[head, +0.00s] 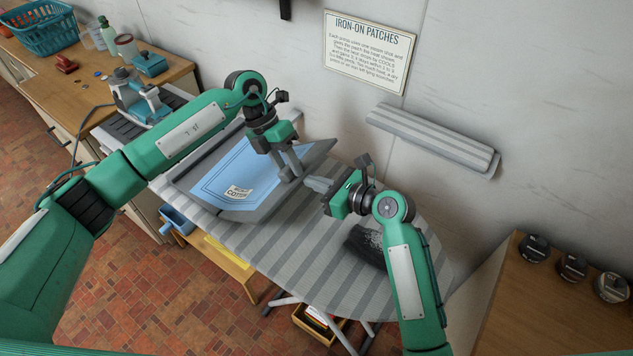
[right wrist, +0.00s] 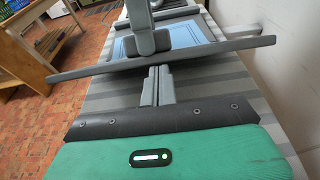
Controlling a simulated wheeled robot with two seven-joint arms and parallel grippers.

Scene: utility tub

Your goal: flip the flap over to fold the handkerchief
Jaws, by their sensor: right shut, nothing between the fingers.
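The handkerchief (head: 232,172) is light blue with darker border lines and a small printed label. It lies flat on a grey folding board (head: 262,209) on the ironing board. In the right wrist view the handkerchief (right wrist: 185,36) shows behind a long grey panel edge (right wrist: 215,49), which looks raised and tilted. My left gripper (head: 291,172) points down at the board's right part, beside the cloth; its finger gap is unclear. My right gripper (head: 312,185) is shut and empty just right of the board; its fingertips (right wrist: 160,72) are close to the panel edge.
The striped ironing board (head: 300,255) has a dark patch (head: 368,243) on its right part. A striped sleeve board (head: 432,138) is on the wall behind. A wooden counter with jars (head: 572,266) stands right, and a cluttered counter (head: 90,95) stands left.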

